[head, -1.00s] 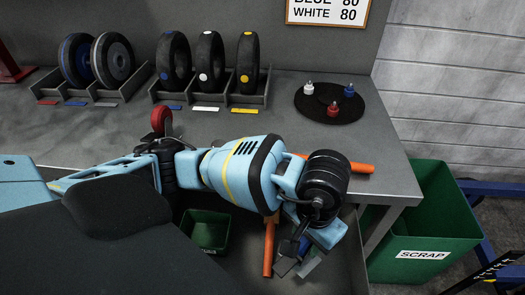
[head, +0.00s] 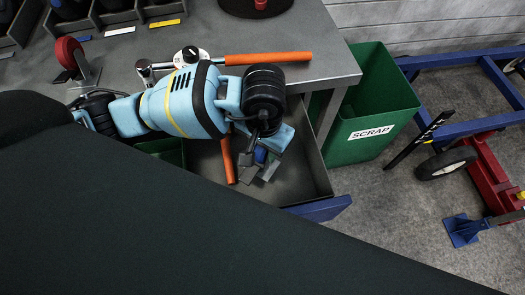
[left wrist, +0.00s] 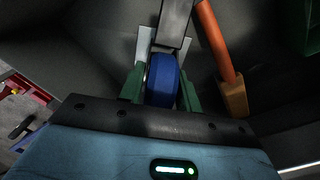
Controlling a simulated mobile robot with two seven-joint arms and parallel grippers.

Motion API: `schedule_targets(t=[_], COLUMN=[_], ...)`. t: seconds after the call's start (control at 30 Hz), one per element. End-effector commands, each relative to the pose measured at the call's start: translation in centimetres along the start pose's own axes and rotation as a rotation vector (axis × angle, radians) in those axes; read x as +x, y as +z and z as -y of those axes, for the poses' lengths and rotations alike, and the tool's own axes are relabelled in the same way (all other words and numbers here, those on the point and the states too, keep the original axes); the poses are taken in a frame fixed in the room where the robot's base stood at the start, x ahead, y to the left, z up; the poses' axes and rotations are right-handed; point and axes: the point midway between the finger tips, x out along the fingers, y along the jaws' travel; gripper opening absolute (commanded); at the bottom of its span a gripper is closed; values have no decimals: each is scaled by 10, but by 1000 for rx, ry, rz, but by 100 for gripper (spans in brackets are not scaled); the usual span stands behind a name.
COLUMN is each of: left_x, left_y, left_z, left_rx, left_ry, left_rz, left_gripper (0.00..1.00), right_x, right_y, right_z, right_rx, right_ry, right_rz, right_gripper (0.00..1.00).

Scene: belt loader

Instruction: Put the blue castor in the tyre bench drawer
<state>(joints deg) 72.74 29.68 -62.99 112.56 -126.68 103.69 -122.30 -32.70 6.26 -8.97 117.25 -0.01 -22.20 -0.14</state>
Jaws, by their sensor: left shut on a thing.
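My left gripper (head: 258,160) reaches down into the open drawer (head: 312,178) of the bench, which has a blue front edge. In the left wrist view, its green fingers (left wrist: 161,88) are shut on the blue castor (left wrist: 163,78), one on each side of the wheel. The castor's grey metal plate shows beyond the wheel. My right gripper is not in view.
An orange-handled tool (left wrist: 218,42) lies in the drawer beside the castor, and a green bin (head: 172,153) is at its left. A red castor (head: 70,52) and an orange-handled wrench (head: 268,58) are on the bench. A green scrap bin (head: 378,105) stands right of the bench.

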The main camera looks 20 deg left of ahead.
Motion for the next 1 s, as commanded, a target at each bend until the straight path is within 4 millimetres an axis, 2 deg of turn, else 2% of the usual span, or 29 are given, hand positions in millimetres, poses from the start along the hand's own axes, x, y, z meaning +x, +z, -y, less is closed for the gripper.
schedule_targets(t=[0.17, 0.5, 0.87, 0.9, 1.0], left_x=[2, 37, 41, 42, 41], left_y=[0, 0, 0, 0, 0], left_z=[0, 0, 0, 0, 0], left_rx=[0, 0, 1, 1, 1], left_ry=[0, 0, 0, -1, -1], left_rz=[-2, -2, -2, -1, -1], left_gripper=[0, 0, 0, 35, 48], right_x=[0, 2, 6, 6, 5], right_y=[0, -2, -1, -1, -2], right_z=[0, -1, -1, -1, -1], right_rx=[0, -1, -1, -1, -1], right_ry=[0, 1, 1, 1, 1], right_rz=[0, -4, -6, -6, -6], right_gripper=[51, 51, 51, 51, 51])
